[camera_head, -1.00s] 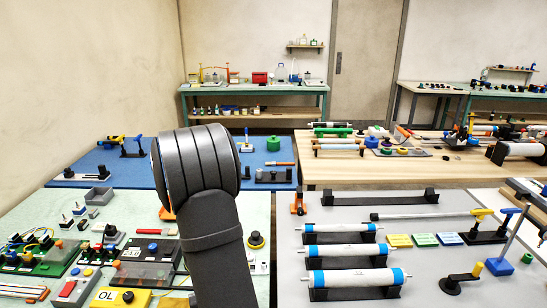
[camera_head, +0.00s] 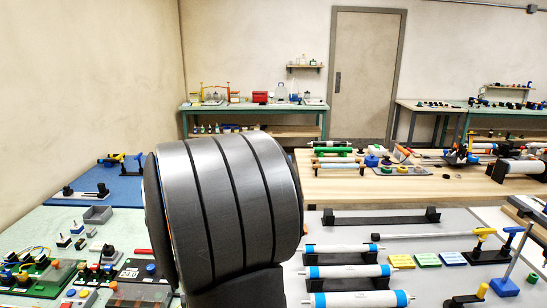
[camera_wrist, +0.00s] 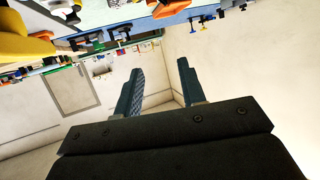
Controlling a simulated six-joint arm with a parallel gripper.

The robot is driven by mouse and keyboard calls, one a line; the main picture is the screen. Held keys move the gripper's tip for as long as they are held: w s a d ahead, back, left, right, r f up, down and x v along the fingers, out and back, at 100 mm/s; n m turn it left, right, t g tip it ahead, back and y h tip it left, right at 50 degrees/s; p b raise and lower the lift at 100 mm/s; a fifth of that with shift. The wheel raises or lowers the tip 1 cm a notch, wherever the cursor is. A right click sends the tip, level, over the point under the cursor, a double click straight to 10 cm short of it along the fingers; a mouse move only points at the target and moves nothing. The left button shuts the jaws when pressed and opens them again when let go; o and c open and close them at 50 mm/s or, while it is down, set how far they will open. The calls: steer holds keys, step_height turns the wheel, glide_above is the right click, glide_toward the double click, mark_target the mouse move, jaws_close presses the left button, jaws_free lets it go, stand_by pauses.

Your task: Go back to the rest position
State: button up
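My gripper (camera_wrist: 161,66) shows in the wrist view with its two blue-grey fingers apart and nothing between them. It is up in open air, and the wrist view shows the room upside down, with pale walls behind the fingers. In the head view, a thick dark link of my arm stands large in front of the camera. The gripper itself does not show in the head view.
A grey bench with white rolls (camera_head: 350,272) on black cradles lies at the right. A green bench with small devices (camera_head: 62,275) is at the left, partly hidden by my arm. A wooden table (camera_head: 400,187) and a back bench (camera_head: 255,106) stand farther off.

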steer(key=w+d+r+m+t+h, duration=0.15)
steer(key=w+d+m+h, duration=0.5)
steer(key=w+d, duration=0.95)
steer(key=d+f, duration=0.3)
steer(key=f, duration=0.2)
steer(key=shift+d+h, duration=0.3)
steer(key=shift+h, duration=0.15)
steer(key=shift+o, duration=0.2)
steer(key=shift+w+n+g, duration=0.1)
steer(key=shift+n+g, duration=0.15)
